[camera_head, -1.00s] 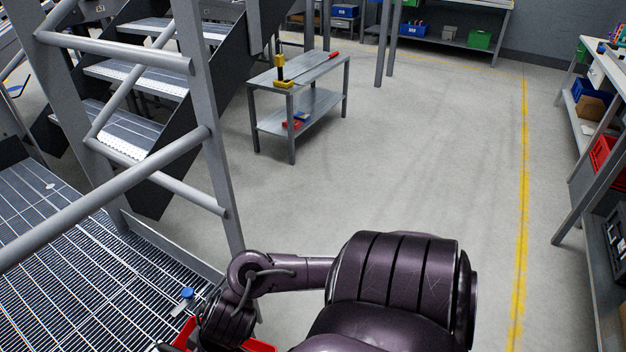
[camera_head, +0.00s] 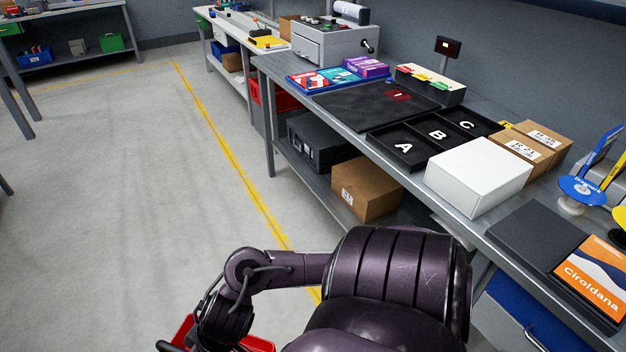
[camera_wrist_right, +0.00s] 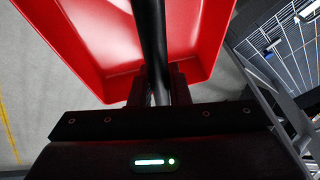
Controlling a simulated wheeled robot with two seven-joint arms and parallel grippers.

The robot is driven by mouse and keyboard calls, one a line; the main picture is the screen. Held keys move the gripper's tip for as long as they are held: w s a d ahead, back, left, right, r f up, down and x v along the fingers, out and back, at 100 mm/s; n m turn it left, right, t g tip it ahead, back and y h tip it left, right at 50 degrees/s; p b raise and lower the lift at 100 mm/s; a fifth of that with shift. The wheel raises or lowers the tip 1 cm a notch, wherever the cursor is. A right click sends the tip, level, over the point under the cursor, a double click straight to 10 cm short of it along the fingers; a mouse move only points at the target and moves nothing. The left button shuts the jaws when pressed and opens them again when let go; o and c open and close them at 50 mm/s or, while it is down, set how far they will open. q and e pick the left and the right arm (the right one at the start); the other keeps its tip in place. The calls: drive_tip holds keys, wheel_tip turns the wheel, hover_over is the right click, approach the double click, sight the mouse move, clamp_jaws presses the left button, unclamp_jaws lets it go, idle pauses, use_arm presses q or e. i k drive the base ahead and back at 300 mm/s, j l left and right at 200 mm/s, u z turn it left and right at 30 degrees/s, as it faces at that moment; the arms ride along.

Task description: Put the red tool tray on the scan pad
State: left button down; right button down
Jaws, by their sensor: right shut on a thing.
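The red tool tray (camera_wrist_right: 90,38) fills the top of the right wrist view, with a dark bar handle running across it. My right gripper (camera_wrist_right: 158,88) is shut on that handle. In the head view the tray (camera_head: 258,344) shows only as red edges at the bottom, mostly hidden behind my right arm. A flat black mat with a red mark (camera_head: 350,108) lies on the long grey bench at the right. A plain dark grey pad (camera_head: 515,238) lies nearer on the same bench. I cannot tell for certain which is the scan pad. My left gripper is out of view.
The bench carries a black lettered tray (camera_head: 400,148), a white box (camera_head: 478,172), cardboard boxes (camera_head: 535,142) and a grey machine (camera_head: 335,42). A carton (camera_head: 365,190) stands on its lower shelf. The floor (camera_head: 110,190) left of the yellow line is clear.

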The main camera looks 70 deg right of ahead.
sight(359, 104)
drive_tip(key=z, duration=2.05)
drive_tip(key=i+j+z, duration=0.3)
drive_tip(key=i+j, duration=0.2)
drive_tip(key=i+j+z, duration=0.25)
drive_tip(key=i+j, duration=0.35)
drive_tip(key=j, duration=0.1)
